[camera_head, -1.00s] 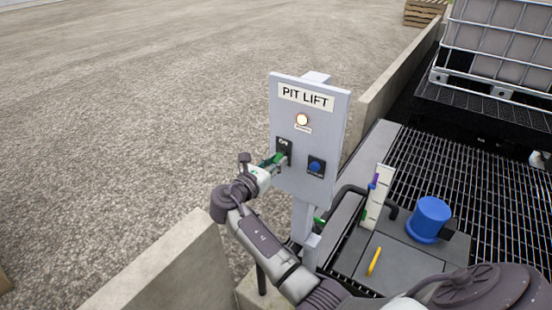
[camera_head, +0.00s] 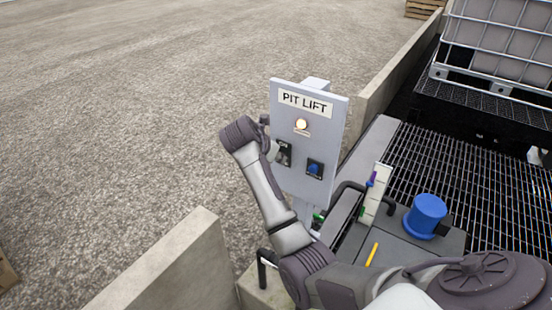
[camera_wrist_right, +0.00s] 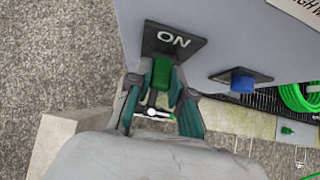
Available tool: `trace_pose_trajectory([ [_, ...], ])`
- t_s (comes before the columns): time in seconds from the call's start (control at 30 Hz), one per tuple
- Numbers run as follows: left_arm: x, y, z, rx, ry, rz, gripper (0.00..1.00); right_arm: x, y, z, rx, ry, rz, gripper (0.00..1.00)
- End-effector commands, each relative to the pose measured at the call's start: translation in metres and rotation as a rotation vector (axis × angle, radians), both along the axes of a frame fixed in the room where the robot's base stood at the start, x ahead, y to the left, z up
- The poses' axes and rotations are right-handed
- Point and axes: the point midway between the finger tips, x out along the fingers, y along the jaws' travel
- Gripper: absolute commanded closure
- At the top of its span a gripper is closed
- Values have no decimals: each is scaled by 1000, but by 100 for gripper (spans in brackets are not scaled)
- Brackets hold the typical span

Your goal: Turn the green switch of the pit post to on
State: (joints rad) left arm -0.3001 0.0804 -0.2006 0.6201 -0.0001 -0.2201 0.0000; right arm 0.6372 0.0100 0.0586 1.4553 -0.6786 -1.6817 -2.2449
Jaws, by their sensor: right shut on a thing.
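The pit post is a grey panel (camera_head: 322,108) marked PIT LIFT. Its green switch (camera_wrist_right: 161,73) sits on a dark plate (camera_wrist_right: 172,40) with the word ON, seen close in the right wrist view. My right gripper (camera_wrist_right: 160,92) is shut on the green switch, with a teal finger on each side of it. In the head view the dark plate (camera_head: 284,152) shows at the panel's left, but my wrist hides much of the gripper and the switch there. I cannot tell the switch's exact angle. My left gripper is not in view.
A lit lamp (camera_head: 301,125) is above the switch. A concrete wall (camera_head: 172,265) stands at lower left. A blue cylinder (camera_head: 427,213) and dark grating lie right. Gravel at left is open.

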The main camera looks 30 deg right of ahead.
Motion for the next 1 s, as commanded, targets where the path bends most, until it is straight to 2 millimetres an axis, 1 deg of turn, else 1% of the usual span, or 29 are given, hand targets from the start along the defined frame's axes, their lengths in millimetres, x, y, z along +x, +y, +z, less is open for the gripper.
trace_pose_trajectory([
  [0.3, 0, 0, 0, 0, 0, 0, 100, 1, -2, 3, 73, 30, 0, 100],
  [0.73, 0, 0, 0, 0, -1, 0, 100, 1, -2, 3, 80, 32, -1, 100],
  [0.77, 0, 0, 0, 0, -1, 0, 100, 1, -2, 3, 80, 32, -1, 76],
  [0.8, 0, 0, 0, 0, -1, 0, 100, 1, -2, 3, 80, 32, -1, 69],
  [0.9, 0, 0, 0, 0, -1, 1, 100, 1, -2, 3, 79, 33, -1, 54],
  [1.0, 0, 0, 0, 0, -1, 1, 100, 1, -2, 3, 79, 33, -1, 54],
])
